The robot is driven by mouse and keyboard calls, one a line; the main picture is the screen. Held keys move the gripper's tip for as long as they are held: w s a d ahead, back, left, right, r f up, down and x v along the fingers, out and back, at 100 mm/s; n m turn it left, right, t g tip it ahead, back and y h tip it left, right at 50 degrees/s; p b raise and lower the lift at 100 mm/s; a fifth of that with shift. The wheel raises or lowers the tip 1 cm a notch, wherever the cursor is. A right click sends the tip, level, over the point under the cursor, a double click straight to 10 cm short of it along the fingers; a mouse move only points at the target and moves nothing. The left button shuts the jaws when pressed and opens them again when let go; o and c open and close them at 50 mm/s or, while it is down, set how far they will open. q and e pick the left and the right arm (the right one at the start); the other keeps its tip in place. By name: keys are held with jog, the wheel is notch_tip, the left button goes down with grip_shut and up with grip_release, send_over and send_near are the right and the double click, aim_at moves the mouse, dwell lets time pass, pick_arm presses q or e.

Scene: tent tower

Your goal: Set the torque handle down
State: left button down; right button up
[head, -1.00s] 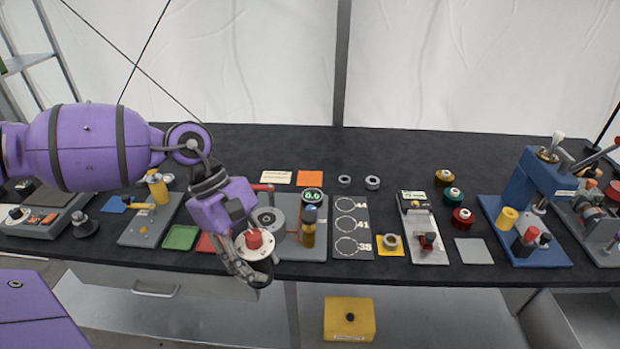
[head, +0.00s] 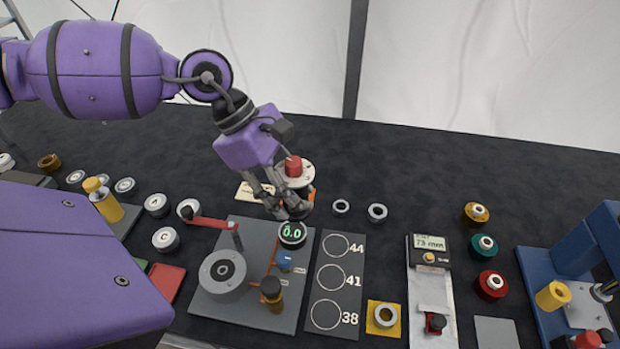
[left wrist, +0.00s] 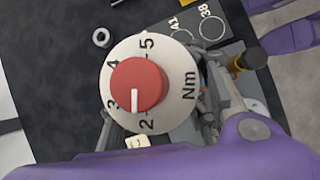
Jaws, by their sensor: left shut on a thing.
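The torque handle is a white disc with a red knob (head: 294,167). In the left wrist view its disc (left wrist: 178,92) shows a number scale and "Nm". My left gripper (head: 291,208) is shut on it and appears to hold it over the orange square (head: 309,197) at the back of the bench. The handle and gripper partly cover that square, and I cannot tell how high the handle is above it. My right gripper is not in view.
Just in front is a grey fixture plate (head: 205,308) with a round grey hub (head: 222,271), a red lever (head: 212,222) and a 0.0 display (head: 292,234). A white label card (head: 246,192) lies left of the gripper. Two grey rings (head: 377,212) lie to the right. The bench behind is clear.

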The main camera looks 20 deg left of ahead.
pick_arm(q)
jog(key=shift+w, duration=0.3)
jog(key=w+a+f, duration=0.1)
jog(key=w+f, duration=0.1)
jog(key=w, duration=0.1)
jog(key=w+a+f, duration=0.2)
jog(key=w+f, duration=0.1)
jog(key=w, duration=0.1)
jog(key=w+a+f, duration=0.2)
jog(key=w+f, duration=0.1)
jog(key=shift+w+a+f, duration=0.1)
jog(key=shift+w+a, duration=0.15)
jog(key=shift+w, duration=0.05)
jog(key=shift+w+a+f, duration=0.3)
jog(key=shift+w+f, duration=0.2)
jog(key=shift+f, duration=0.15)
notch_tip(320, 180, down, 3)
jog(key=shift+f, duration=0.2)
jog(key=c, duration=1)
grip_release()
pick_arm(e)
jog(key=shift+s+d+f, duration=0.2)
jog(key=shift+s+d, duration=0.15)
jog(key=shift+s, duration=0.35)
